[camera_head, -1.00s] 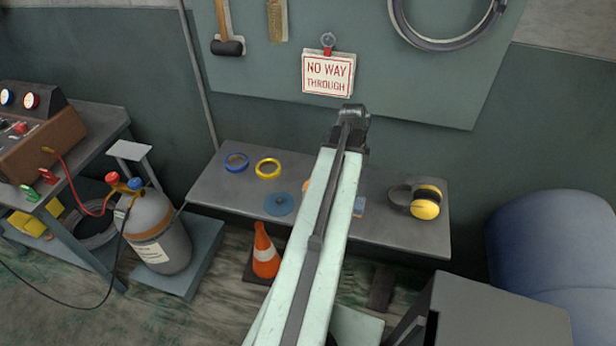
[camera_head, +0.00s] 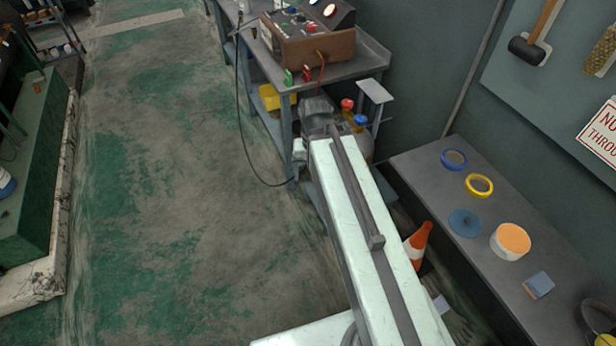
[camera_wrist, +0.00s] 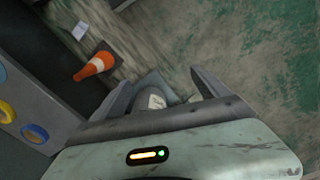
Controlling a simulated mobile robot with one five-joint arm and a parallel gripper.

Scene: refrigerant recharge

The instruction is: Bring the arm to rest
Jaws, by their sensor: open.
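My arm reaches forward across the head view, its dark end (camera_head: 320,118) in front of the gas cylinder by the control-box bench. The fingers cannot be made out there. In the wrist view my gripper (camera_wrist: 166,86) is open, its two dark fingers spread apart. Nothing is held. A grey shape with a white label (camera_wrist: 157,101), apparently the cylinder, shows beyond and between the fingers; whether they are close to it I cannot tell. In the head view my arm hides most of the cylinder, leaving its red and blue valve knobs (camera_head: 360,120) visible.
A bench (camera_head: 365,58) carries a brown control box (camera_head: 308,45); a black hose hangs to the floor. At right, a low bench (camera_head: 420,160) holds tape rings and a white-and-orange tub (camera_head: 510,242). An orange cone (camera_head: 418,245) stands beside my arm. Floor at left (camera_head: 170,200) is clear.

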